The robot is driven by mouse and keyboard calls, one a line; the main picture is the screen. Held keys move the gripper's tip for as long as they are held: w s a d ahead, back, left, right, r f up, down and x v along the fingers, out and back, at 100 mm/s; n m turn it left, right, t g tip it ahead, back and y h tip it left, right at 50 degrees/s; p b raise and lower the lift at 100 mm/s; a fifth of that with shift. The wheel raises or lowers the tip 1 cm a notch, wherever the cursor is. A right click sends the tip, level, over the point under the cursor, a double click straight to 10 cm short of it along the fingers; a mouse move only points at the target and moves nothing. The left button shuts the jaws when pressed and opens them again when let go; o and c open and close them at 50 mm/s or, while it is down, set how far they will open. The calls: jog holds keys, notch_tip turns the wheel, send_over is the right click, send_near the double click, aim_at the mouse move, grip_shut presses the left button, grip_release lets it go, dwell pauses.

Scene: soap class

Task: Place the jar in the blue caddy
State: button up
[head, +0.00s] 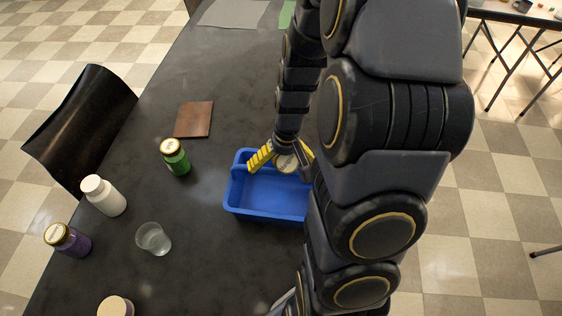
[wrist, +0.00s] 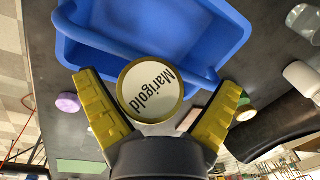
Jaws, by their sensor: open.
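A jar with a round white lid marked "Marigold" and a gold rim (wrist: 150,90) stands between the fingers of my gripper (wrist: 165,112). The fingers are yellow and spread open, one on each side of the lid. The jar's lid also shows at the back of the caddy in the head view (head: 286,163); its body is hidden. The blue caddy (head: 262,213) sits on the dark table with its front compartment empty. Its handle bar (wrist: 120,45) runs across the wrist view behind the lid. I cannot tell whether the jar rests on the caddy floor.
Left of the caddy are a green jar (head: 177,160), a white bottle (head: 104,196), a purple jar (head: 68,240) and a clear glass (head: 153,239). Another lidded jar (head: 115,306) is at the bottom edge. A flat brown piece (head: 194,119) lies behind. A dark chair (head: 82,125) is at the left.

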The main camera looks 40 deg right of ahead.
jog(key=r, duration=0.7)
jog(key=d+r, duration=0.1)
jog(key=r, duration=0.3)
jog(key=shift+s+r, duration=0.2)
jog(key=shift+r, duration=0.4)
jog(key=s+a+r+n+g, duration=0.1)
jog(key=s+a+n, duration=0.1)
jog(key=s+a, duration=0.5)
jog(key=s+a+r+n+g+h, duration=0.1)
jog(key=s+a+r+n, duration=0.1)
jog(key=s+a, duration=0.5)
jog(key=shift+s+a+n, duration=0.3)
jog(key=shift+s+a, duration=0.05)
jog(key=shift+a, duration=0.05)
